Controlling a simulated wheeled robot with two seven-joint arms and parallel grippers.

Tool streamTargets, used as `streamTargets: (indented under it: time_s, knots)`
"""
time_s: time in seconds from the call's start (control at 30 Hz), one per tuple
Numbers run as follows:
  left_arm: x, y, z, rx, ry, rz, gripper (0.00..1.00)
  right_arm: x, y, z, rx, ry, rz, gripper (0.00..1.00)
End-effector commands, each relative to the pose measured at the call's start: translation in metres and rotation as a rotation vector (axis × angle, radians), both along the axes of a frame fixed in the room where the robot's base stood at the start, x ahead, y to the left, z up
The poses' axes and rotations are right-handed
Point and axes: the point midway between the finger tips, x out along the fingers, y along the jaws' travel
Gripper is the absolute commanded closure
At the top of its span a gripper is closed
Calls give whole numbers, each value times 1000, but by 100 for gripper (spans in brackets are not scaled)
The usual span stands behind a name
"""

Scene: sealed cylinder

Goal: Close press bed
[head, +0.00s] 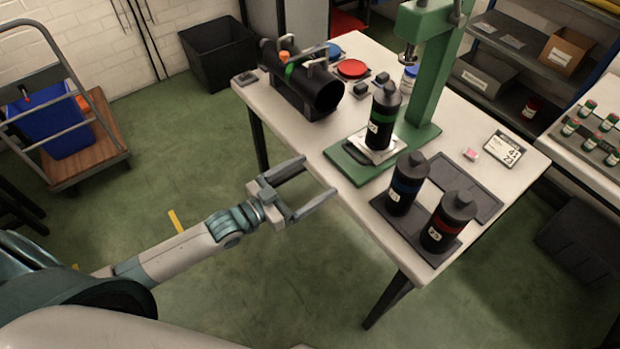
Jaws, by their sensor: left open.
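A green press (427,90) stands on the white table, with its column at the back and its ram above the bed. The press bed is a light metal plate (361,150) on the green base (347,167). A black bottle with a green band (383,108) stands upright on the plate, in front of the column. My left gripper (320,175) is open and empty, off the table's left front edge and apart from the press. My right gripper is not in view.
Two black bottles, one blue-banded (405,186) and one red-banded (449,224), stand on a dark tray (425,244) at the front. A black cylinder device (302,88) lies at the back left. A small display (504,149) sits right.

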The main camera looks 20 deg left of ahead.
Motion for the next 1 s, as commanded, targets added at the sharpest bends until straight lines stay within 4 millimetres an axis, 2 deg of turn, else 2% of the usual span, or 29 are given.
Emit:
streamTargets:
  time_s: [0.17,0.37,0.53,0.67,1.0]
  knots:
    - [0,0,0,0,0,0,10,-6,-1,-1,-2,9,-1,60]
    - [-2,-1,1,30,-18,-3,58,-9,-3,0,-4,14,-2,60]
    - [-9,-2,1,167,-95,-13,98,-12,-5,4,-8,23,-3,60]
    - [-17,-3,2,357,-205,-28,100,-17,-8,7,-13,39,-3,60]
    - [-42,1,3,988,-569,-71,100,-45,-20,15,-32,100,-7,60]
